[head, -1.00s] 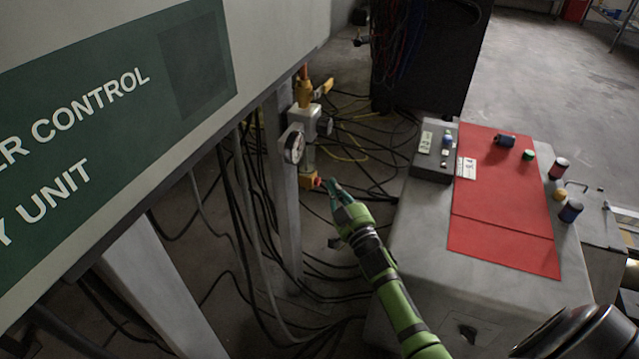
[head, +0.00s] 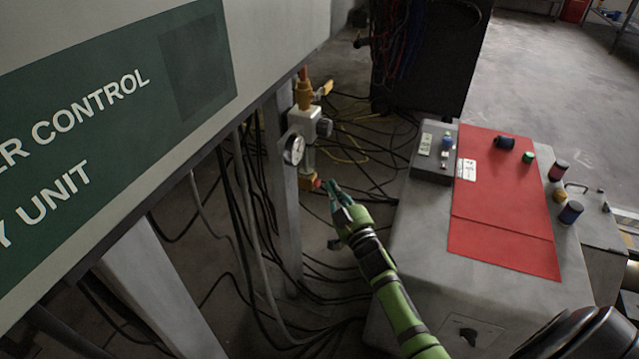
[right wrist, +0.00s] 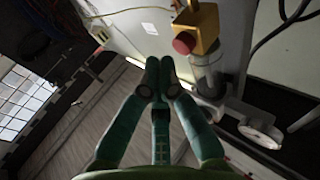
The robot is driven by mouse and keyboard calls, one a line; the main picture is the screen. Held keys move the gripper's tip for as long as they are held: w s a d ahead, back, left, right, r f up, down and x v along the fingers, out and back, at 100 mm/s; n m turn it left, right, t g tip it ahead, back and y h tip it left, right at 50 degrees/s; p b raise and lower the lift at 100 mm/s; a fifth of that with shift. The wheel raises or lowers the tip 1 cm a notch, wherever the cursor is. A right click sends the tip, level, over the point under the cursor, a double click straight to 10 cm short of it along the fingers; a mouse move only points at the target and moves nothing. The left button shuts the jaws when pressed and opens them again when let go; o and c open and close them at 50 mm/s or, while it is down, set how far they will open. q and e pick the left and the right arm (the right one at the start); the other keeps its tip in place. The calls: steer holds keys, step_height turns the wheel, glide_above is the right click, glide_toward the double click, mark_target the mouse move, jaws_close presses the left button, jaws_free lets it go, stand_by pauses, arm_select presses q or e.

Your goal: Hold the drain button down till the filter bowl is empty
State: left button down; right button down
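The red drain button (head: 318,184) sticks out of a yellow block (head: 309,181) at the bottom of the filter unit. Above it is the filter bowl (head: 308,158), a pale clear cylinder; I cannot tell how much is in it. In the right wrist view the button (right wrist: 184,42) and bowl (right wrist: 208,78) show beyond the fingers. My right gripper (head: 333,184) has its green fingers together and empty, close to the button's right in the head view. In the right wrist view its tips (right wrist: 158,72) appear apart from the button. My left gripper is not in view.
A round pressure gauge (head: 293,148) sits left of the bowl, by a grey post (head: 286,220). A large control cabinet (head: 110,110) fills the left. Black cables lie on the floor. A grey bench (head: 425,225) with a red mat (head: 505,200) stands on the right.

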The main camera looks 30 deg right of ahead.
stand_by(0.4)
steer(key=shift+w+a, duration=0.3)
steer(key=shift+w, duration=0.05)
steer(key=shift+w+a, duration=0.3)
stand_by(0.7)
stand_by(0.3)
steer(key=shift+s+d, duration=0.1)
steer(key=shift+s+d+p, duration=0.3)
steer(key=shift+s+d, duration=0.15)
steer(key=shift+s, duration=0.1)
